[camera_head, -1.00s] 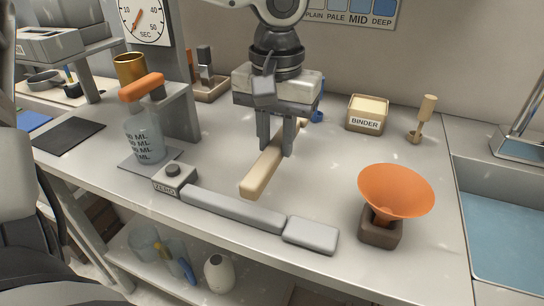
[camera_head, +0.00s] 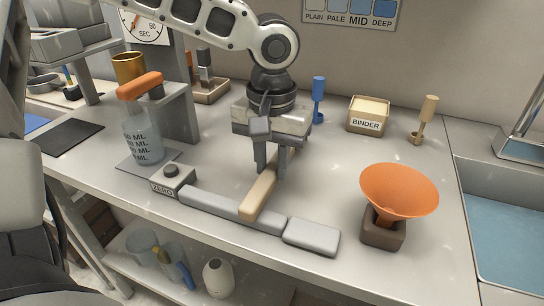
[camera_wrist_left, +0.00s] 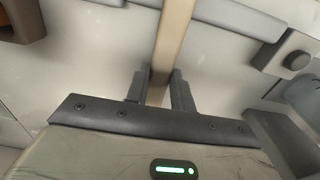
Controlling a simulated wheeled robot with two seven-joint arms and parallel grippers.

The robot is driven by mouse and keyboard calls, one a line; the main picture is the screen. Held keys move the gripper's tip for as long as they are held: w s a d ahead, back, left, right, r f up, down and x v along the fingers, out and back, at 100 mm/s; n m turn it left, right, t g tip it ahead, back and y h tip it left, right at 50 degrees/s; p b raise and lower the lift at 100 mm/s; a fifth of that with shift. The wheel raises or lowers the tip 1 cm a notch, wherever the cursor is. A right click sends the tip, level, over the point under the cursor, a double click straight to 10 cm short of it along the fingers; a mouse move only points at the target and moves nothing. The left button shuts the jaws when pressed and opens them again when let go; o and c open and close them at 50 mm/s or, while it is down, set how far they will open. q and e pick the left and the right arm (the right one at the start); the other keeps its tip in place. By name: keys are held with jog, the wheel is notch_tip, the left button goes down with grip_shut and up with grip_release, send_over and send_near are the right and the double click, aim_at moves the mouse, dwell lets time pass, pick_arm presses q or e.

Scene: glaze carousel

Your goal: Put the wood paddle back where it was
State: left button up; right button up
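The wood paddle (camera_head: 258,196) is a long pale bar. My left gripper (camera_head: 270,172) is shut on it near the middle of the counter. In the left wrist view the paddle (camera_wrist_left: 172,42) runs between the two fingers (camera_wrist_left: 160,90). Its near end overlaps the long grey bar (camera_head: 215,207) on the counter; whether it touches the bar I cannot tell. My right gripper is not in view.
A grey pad (camera_head: 312,236) and a ZERO button box (camera_head: 173,180) flank the bar. An orange funnel (camera_head: 399,190), BINDER box (camera_head: 368,115), blue upright tool (camera_head: 318,97) and wooden upright tool (camera_head: 427,112) stand to the right. Counter between gripper and funnel is clear.

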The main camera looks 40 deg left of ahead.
aim_at(272, 169)
pick_arm(q)
jog(key=o, duration=0.4)
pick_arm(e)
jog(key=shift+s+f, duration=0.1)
pick_arm(q)
jog(key=shift+r, duration=0.2)
notch_tip(272, 169, up, 13)
jog(key=p, duration=0.3)
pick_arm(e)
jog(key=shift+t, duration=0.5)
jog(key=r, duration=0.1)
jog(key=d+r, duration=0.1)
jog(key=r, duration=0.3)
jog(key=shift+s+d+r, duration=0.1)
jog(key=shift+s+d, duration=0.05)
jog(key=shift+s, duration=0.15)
pick_arm(q)
jog(key=shift+f, duration=0.1)
